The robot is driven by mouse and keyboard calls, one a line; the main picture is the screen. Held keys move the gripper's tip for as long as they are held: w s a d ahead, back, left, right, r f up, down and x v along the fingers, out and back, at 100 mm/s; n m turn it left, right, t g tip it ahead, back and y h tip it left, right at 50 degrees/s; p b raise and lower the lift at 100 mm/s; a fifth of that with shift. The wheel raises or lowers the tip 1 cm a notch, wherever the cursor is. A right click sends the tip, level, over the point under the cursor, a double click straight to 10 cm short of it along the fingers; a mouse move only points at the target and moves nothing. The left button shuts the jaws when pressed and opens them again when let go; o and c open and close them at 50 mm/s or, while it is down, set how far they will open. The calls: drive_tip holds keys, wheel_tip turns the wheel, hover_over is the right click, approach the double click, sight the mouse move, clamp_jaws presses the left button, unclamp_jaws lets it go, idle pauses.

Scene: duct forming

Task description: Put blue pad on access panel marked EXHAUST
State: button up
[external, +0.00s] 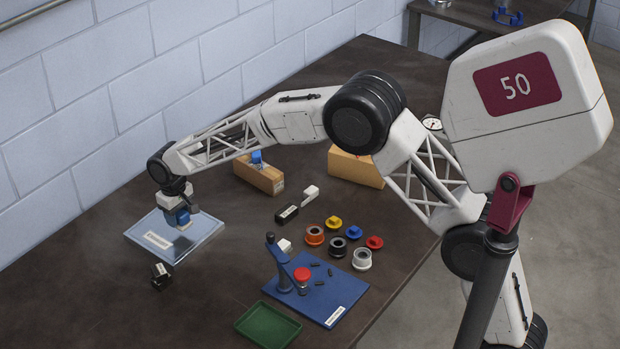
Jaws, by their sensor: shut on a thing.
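My gripper (181,222) is at the left of the table, pointing down over a pale blue-grey panel (205,236). It is shut on a small blue piece, which looks like the blue pad (182,217). The pad is over the right-middle part of the panel; I cannot tell whether it touches the surface. The panel lies flat and bears a white label (157,240) whose text is too small to read. The gripper and wrist hide part of the panel's far side.
A small black block (161,276) sits in front of the panel. A cardboard box (258,177) with a blue item stands behind right. Black (287,214) and white (310,193) blocks, coloured rings, a blue board (335,297) with a lever and a green tray (268,326) lie to the right.

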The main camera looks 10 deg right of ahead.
drive_tip(key=shift+w+a, duration=0.3)
drive_tip(key=shift+a, duration=0.1)
drive_tip(key=shift+f, duration=1.8)
drive_tip(key=shift+f, duration=0.15)
drive_tip(key=o, duration=0.9)
drive_tip(key=shift+o, duration=0.2)
wheel_tip(320, 180, up, 12)
drive_tip(key=shift+r, duration=0.15)
